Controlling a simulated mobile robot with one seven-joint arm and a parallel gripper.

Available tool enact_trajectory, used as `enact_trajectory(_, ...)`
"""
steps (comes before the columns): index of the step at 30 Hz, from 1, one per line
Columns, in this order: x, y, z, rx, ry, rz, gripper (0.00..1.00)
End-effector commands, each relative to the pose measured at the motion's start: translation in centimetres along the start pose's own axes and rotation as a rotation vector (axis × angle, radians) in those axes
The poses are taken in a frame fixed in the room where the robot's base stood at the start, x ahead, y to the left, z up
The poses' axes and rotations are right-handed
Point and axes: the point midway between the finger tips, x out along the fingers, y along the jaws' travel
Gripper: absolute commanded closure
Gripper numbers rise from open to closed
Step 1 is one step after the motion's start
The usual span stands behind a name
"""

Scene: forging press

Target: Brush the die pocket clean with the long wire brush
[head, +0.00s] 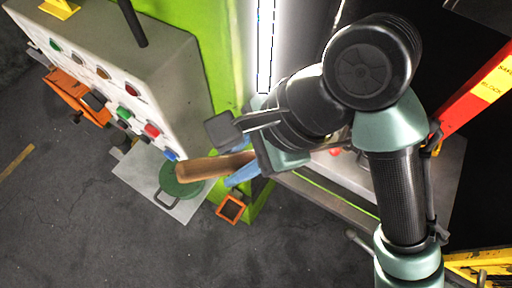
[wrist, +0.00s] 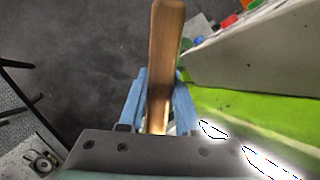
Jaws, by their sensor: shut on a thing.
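My gripper (head: 240,172) has blue fingers and is shut on the brown wooden handle of the long wire brush (head: 203,167). In the wrist view the handle (wrist: 165,40) runs up and away between the fingers of my gripper (wrist: 160,85). The handle sticks out to the left in the head view, above a green round pan. The bristles do not show in either view. The press bed (head: 345,180) lies to the right, partly behind my arm. The die pocket cannot be made out; my arm covers much of that area.
A grey control cabinet (head: 120,55) with coloured buttons stands at left. The green pan (head: 182,182) sits on a light plate (head: 140,175) below it. A green press column (head: 205,60) rises close behind my gripper. An orange square holder (head: 231,208) is below. A red beam (head: 470,100) stands right.

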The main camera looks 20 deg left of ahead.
Motion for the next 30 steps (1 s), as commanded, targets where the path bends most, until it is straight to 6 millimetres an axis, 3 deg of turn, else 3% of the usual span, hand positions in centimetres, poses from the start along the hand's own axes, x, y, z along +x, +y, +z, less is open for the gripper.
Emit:
enact_trajectory(18,2.8,0.5,6.8,-0.004,-0.001,0.000,1.00)
enact_trajectory(30,3.1,0.6,7.5,0.000,-0.001,-0.001,1.00)
